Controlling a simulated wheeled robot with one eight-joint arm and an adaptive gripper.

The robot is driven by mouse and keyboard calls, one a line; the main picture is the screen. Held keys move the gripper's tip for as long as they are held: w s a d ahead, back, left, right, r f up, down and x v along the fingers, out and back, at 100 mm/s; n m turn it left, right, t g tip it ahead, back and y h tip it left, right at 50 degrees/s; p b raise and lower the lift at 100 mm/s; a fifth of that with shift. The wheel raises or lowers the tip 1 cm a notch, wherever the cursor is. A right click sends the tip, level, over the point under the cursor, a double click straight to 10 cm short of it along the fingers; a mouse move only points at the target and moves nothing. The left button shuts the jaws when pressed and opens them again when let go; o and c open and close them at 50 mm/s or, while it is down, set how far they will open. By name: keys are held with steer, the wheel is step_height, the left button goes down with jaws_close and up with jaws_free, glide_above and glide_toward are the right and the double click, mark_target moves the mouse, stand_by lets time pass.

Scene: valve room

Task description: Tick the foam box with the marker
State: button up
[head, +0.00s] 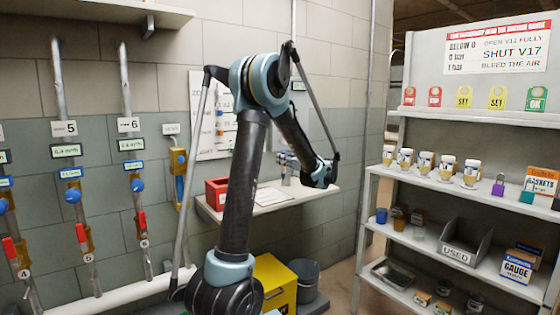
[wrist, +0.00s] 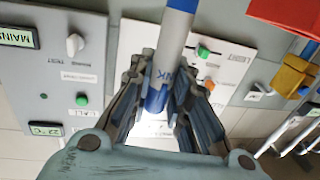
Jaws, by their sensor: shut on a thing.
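My gripper (wrist: 162,85) is shut on a marker in the wrist view. The marker (wrist: 175,40) has a pale grey barrel with blue at both ends and passes between the fingers. In the head view my gripper (head: 287,162) is above the small wall shelf, near the wall; the marker is too small to tell there. A printed sheet (head: 202,90) hangs on the wall behind my arm, partly hidden. A pale sheet (head: 262,199) lies on the wall shelf (head: 312,191). I cannot make out a box marked foam in either view.
A red bin (head: 216,191) stands on the wall shelf's left. A grey panel (wrist: 55,65) with a knob and green button shows in the wrist view. Stocked shelving (head: 455,185) is at right. A yellow bin (head: 275,280) and grey bucket (head: 306,280) stand below.

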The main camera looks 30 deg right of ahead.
mark_target(283, 178)
steer(key=shift+w+a+f, duration=0.1)
steer(key=shift+a+f, duration=0.05)
steer(key=shift+f, duration=3.5)
steer(key=shift+f, duration=0.5)
steer(key=shift+s+d, duration=0.4)
steer(key=shift+d, duration=0.05)
steer(key=shift+w+a+f, duration=0.1)
steer(key=shift+w+a, duration=0.75)
steer(key=shift+a, duration=0.05)
steer(key=shift+s+d, duration=0.45)
steer(key=shift+d, duration=0.2)
steer(key=shift+s+a, duration=0.25)
steer(key=shift+a, duration=0.25)
steer(key=shift+r, duration=4.05)
